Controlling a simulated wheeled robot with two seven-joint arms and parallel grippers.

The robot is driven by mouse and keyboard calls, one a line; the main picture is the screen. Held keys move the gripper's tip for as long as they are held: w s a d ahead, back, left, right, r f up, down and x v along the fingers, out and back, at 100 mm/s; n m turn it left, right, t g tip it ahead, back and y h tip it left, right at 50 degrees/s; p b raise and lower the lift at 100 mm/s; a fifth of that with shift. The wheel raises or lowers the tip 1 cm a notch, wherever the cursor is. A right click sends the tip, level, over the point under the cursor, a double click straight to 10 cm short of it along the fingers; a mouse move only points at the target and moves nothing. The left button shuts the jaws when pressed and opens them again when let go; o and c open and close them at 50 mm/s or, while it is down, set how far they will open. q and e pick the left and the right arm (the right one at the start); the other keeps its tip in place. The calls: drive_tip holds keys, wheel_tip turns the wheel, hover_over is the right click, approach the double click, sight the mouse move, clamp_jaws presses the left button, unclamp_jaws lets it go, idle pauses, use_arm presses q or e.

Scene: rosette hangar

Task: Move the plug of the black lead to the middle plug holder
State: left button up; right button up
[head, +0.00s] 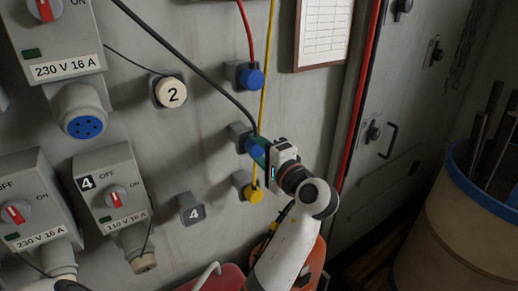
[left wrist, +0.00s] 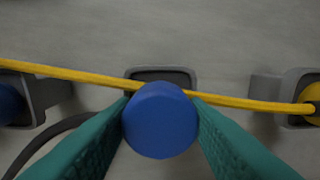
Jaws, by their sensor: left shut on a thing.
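The black lead (head: 190,65) runs down from the upper left to a blue plug (head: 254,147) at the middle plug holder (head: 238,136). My left gripper (head: 262,152) is shut on this plug from the right. In the left wrist view, the blue plug (left wrist: 160,120) sits between the green fingers, in front of a grey holder (left wrist: 160,74). I cannot tell whether the plug is seated or just in front of it. The upper holder (head: 235,71) has the red lead's blue plug (head: 252,78). The lower holder (head: 239,181) has a yellow plug (head: 254,194). My right gripper is not in view.
The yellow lead (head: 265,75) hangs past the middle holder and crosses behind the held plug in the left wrist view. Switch boxes (head: 107,185) are on the left wall. A barrel (head: 450,225) stands right.

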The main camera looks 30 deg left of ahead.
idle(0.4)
use_arm(q)
drive_tip(key=shift+w+a, duration=0.2)
drive_tip(key=shift+a, duration=0.35)
drive_tip(key=o, duration=1.4)
